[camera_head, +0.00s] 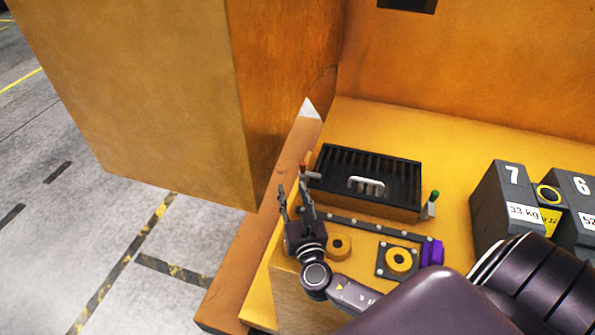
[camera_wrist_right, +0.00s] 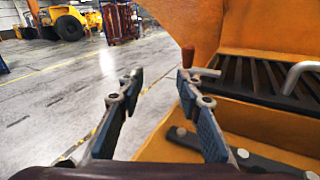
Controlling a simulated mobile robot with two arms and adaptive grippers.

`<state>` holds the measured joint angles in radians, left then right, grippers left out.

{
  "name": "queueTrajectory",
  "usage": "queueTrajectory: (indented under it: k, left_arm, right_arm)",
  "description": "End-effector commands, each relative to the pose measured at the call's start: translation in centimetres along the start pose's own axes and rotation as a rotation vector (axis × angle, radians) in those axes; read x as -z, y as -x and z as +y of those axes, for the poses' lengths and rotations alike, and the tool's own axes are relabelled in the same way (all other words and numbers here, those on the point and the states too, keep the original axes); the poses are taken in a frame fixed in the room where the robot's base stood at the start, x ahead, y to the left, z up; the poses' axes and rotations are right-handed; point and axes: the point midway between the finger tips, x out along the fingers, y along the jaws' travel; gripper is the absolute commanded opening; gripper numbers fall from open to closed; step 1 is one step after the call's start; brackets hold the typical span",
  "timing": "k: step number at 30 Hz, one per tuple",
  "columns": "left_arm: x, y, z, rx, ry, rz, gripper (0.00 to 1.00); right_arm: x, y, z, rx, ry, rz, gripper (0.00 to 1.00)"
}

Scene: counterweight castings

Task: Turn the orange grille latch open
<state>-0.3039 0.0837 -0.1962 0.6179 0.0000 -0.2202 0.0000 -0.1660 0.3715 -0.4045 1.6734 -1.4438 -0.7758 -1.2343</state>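The orange-red latch knob (camera_head: 302,168) stands at the left end of the black grille (camera_head: 367,177), with a short metal lever beside it. In the right wrist view the latch knob (camera_wrist_right: 188,56) is upright, just beyond the right-hand fingertip. A second latch with a green knob (camera_head: 434,196) is at the grille's right end. My right gripper (camera_head: 292,189) is open and empty, in front of and slightly left of the orange latch. In the wrist view the gripper (camera_wrist_right: 160,77) has its fingers spread wide, with open floor visible between them. My left gripper is not in view.
A silver handle (camera_head: 366,184) sits on the grille. Ring-shaped yellow parts (camera_head: 399,260) and a purple piece (camera_head: 432,252) lie in front. Dark weights, one marked 7 (camera_head: 505,200), stand right. A large orange block (camera_head: 170,90) rises at left.

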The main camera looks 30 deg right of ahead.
Motion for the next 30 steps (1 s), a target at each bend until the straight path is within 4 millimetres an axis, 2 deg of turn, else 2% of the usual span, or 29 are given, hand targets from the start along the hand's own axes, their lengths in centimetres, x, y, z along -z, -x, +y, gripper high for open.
queueTrajectory:
  k: [1, 3, 6, 21, 30]
  left_arm:
    - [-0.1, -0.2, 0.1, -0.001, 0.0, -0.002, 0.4]
    - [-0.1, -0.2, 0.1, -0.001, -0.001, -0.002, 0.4]
    - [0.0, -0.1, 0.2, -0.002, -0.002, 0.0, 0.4]
    - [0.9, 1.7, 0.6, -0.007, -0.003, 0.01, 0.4]
    - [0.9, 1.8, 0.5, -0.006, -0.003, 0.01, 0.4]
  right_arm:
    - [-0.4, -0.1, -1.4, 0.045, 0.034, -0.019, 0.33]
    - [-0.8, -0.3, -2.8, 0.094, 0.067, -0.036, 0.33]
    - [-1.3, -0.7, -3.7, 0.124, 0.091, -0.048, 0.33]
    - [-1.7, -7.2, -4.5, 0.126, 0.094, -0.048, 0.33]
    - [-1.6, -8.1, -4.7, 0.125, 0.092, -0.046, 0.33]
